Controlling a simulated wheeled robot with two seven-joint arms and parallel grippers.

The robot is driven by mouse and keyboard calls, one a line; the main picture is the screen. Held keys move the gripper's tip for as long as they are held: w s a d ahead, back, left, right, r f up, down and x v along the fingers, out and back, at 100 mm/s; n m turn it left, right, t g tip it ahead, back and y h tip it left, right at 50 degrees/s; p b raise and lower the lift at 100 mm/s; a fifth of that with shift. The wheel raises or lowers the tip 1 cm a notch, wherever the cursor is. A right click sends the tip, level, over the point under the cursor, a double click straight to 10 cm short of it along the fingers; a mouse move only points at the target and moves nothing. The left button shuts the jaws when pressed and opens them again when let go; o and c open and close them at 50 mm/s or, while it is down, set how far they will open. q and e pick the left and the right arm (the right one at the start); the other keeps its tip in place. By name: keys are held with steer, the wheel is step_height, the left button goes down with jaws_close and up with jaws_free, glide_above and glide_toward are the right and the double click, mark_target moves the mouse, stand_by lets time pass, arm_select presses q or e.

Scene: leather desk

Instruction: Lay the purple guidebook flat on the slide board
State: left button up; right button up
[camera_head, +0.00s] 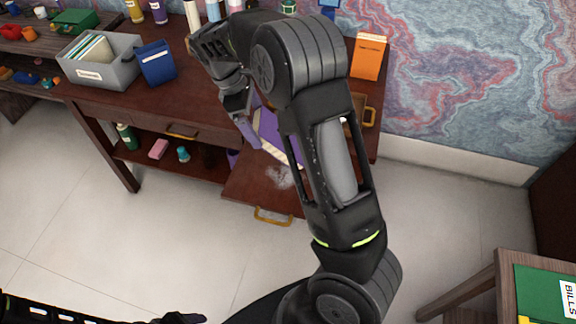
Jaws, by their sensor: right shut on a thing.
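The purple guidebook (268,128), with a cream edge, shows between my right gripper and my right forearm, at the desk's front above the slide board. My arm hides part of it. My right gripper (243,118) points down at the guidebook's left side and is shut on it. The slide board (245,182) is a dark reddish wood panel standing out from the desk front, with a brass handle (272,216) and a pale patch on top. I cannot tell whether the guidebook touches the board.
On the desk stand a grey bin of files (98,74), a blue box (156,64) and an orange box (369,56). Bottles line the back. A lower shelf holds a pink block (158,149) and a green bottle (127,136). A green folder (543,292) lies at lower right.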

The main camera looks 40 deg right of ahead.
mark_target(270, 124)
steer(key=shift+s+d+r+n+h+p, duration=0.15)
steer(key=shift+s+d+n+h, duration=0.15)
steer(key=shift+d, duration=0.25)
steer(key=shift+s+d+n+h+p, duration=0.1)
steer(key=shift+s+d+n+h, duration=0.2)
steer(key=shift+d, duration=0.2)
steer(key=shift+s+d+r+n+h+p, duration=0.1)
steer(key=shift+s+d+n+h+p, duration=0.15)
steer(key=shift+d, duration=0.3)
steer(key=shift+f, duration=0.1)
step_height(270, 124, down, 10)
steer(key=b, duration=0.7)
steer(key=shift+b, duration=0.4)
